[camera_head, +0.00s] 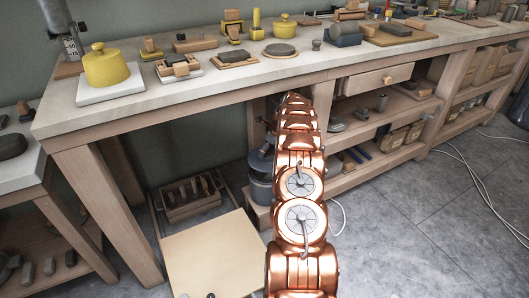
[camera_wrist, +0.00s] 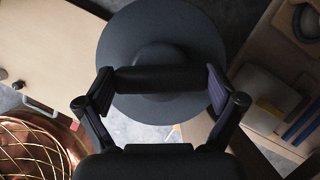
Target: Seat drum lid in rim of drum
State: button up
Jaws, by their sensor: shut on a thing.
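The drum lid (camera_wrist: 160,35) is a dark grey disc with a raised round centre, filling the top middle of the wrist view. My gripper (camera_wrist: 160,80) is shut on the lid's dark handle, with one finger at each end of it. In the head view, a grey drum (camera_head: 262,190) stands on the floor below the bench, left of my arm. The dark lid (camera_head: 262,162) shows just above it, partly hidden by my arm. In the wrist view the lid hides whatever is beneath it. I cannot tell whether lid and rim touch.
The bench (camera_head: 220,75) stands above, its top carrying yellow pots and small blocks. A shelf unit (camera_head: 380,125) is right of the drum. A pale board (camera_head: 213,258) and a crate (camera_head: 190,198) lie to the left. Open floor (camera_head: 420,235) is at right, with loose cables.

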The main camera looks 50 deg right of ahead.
jog(key=shift+d+r, duration=0.2)
jog(key=shift+r, duration=0.05)
jog(key=shift+w+r, duration=0.1)
jog(key=shift+w+d+r, duration=0.15)
jog(key=shift+r, duration=0.1)
jog(key=shift+a+f+b, duration=0.15)
jog(key=shift+f+b, duration=0.6)
jog(key=shift+f, duration=0.85)
jog(key=shift+a+f+b, duration=0.1)
jog(key=shift+f+b, duration=0.65)
jog(key=shift+f, duration=0.85)
jog(key=shift+p, duration=0.9)
jog(key=shift+f, duration=0.2)
